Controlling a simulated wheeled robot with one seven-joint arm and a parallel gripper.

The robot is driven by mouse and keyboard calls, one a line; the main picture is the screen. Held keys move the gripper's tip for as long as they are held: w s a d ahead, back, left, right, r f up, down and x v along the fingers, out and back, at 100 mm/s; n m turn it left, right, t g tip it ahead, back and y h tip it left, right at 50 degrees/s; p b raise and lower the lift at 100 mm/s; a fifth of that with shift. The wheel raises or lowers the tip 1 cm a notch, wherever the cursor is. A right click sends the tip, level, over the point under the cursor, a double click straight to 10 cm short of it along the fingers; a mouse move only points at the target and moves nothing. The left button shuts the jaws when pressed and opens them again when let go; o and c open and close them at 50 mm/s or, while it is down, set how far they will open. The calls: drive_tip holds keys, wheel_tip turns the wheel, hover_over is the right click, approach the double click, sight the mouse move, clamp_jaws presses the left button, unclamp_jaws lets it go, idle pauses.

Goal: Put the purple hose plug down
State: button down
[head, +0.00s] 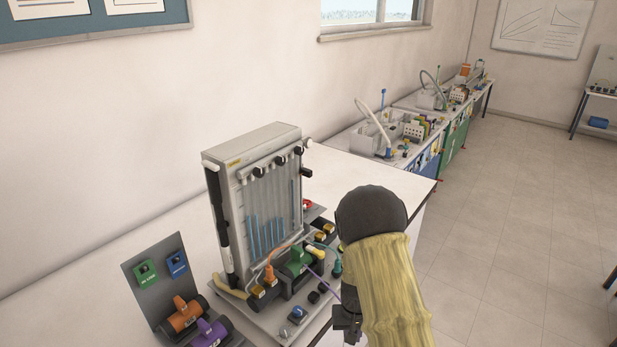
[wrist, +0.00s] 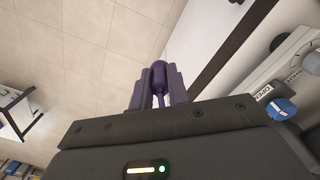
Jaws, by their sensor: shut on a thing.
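The purple hose plug (wrist: 159,76) is upright in the wrist view, between the two fingers of my gripper (wrist: 158,88). My gripper is shut on it. In the head view my gripper (head: 347,322) is at the front right edge of the bench, beside the manometer board's base, and my arm hides most of it. The plug itself cannot be made out there. A thin purple hose (head: 318,276) runs from the board's base toward my gripper. In the wrist view the floor shows beyond the plug.
The manometer board (head: 268,195) stands upright on the white bench (head: 120,235). Orange (head: 184,314) and purple (head: 210,333) cylinders sit at the front left by a grey panel. A blue knob (head: 297,312) is near the base's front edge. Bare bench top lies behind the board.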

drive_tip(key=d+f, duration=0.3)
drive_tip(key=f, duration=0.2)
drive_tip(key=shift+s+d+f, duration=0.15)
drive_tip(key=shift+s+d, duration=0.1)
drive_tip(key=shift+s, duration=0.1)
drive_tip(key=shift+w+a, duration=0.1)
